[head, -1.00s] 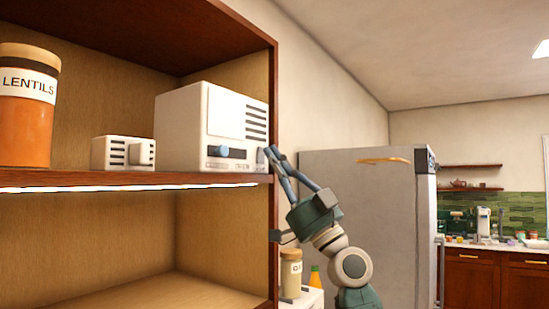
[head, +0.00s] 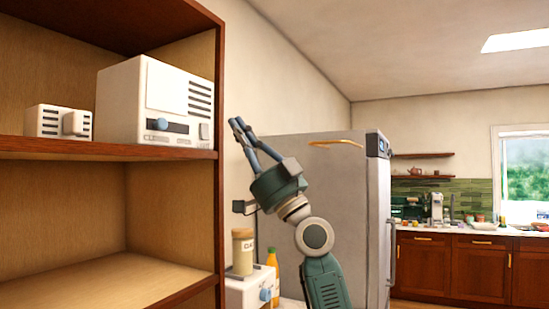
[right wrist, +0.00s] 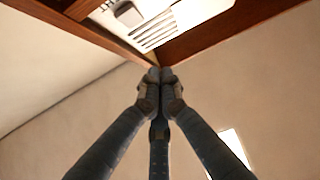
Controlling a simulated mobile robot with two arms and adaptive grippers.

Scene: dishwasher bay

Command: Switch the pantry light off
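The pantry shelf (head: 60,148) is at the left of the head view. No lit strip shows along its underside. A white box (head: 120,100) with a blue knob (head: 162,124) and a small grey switch (head: 203,131) at its lower right front corner stands on it. The box's slotted face (right wrist: 155,30) and grey switch (right wrist: 128,14) also show in the right wrist view. My right gripper (head: 237,123) is right of the box, apart from it, with its fingers together and empty. My left gripper is out of view.
A smaller white slotted box (head: 58,122) stands left on the shelf. Below my right gripper are a jar (head: 243,252), an orange bottle (head: 272,265) and a white appliance (head: 245,292). A grey fridge (head: 345,190) stands behind my right arm.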

